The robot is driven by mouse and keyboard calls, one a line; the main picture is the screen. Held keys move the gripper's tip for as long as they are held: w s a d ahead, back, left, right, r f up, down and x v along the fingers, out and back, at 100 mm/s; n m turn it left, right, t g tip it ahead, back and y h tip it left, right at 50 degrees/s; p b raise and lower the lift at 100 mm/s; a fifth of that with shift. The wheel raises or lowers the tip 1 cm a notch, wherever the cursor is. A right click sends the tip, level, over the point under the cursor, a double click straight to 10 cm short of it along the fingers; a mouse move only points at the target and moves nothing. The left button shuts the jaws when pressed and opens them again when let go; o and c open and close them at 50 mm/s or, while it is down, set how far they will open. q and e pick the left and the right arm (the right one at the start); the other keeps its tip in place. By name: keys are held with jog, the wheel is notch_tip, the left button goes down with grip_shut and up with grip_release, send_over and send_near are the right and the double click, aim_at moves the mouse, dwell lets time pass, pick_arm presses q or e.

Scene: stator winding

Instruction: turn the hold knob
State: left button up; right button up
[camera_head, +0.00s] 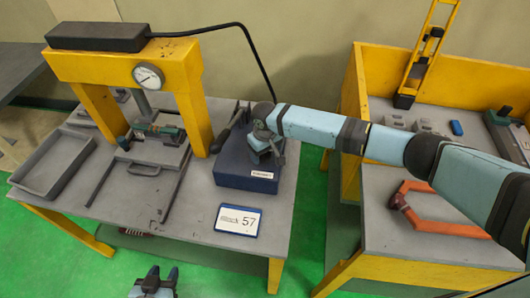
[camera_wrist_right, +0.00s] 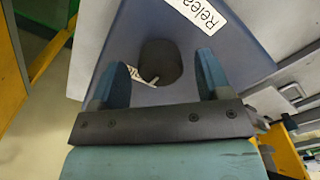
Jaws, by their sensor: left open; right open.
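A dark round knob (camera_wrist_right: 160,62) stands on the sloped top of a blue box (camera_head: 238,160). A small white mark shows at the knob's lower edge in the right wrist view. A white label beginning "Relea" is on the box near the knob. My right gripper (camera_wrist_right: 162,68) is open, with one finger on each side of the knob and visible gaps between. In the head view my right gripper (camera_head: 266,148) is over the box and hides the knob. My left gripper (camera_head: 152,283) is open and empty at the bottom edge, in front of the table.
A yellow press (camera_head: 185,75) with a gauge (camera_head: 148,77) stands on the grey table. A grey tray (camera_head: 55,165) is at left. A "57" sign (camera_head: 238,220) lies in front of the box. An orange frame (camera_head: 440,222) is on the right bench.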

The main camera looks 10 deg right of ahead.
jog(key=shift+f, duration=0.45)
jog(key=c, duration=0.9)
jog(key=shift+c, duration=0.2)
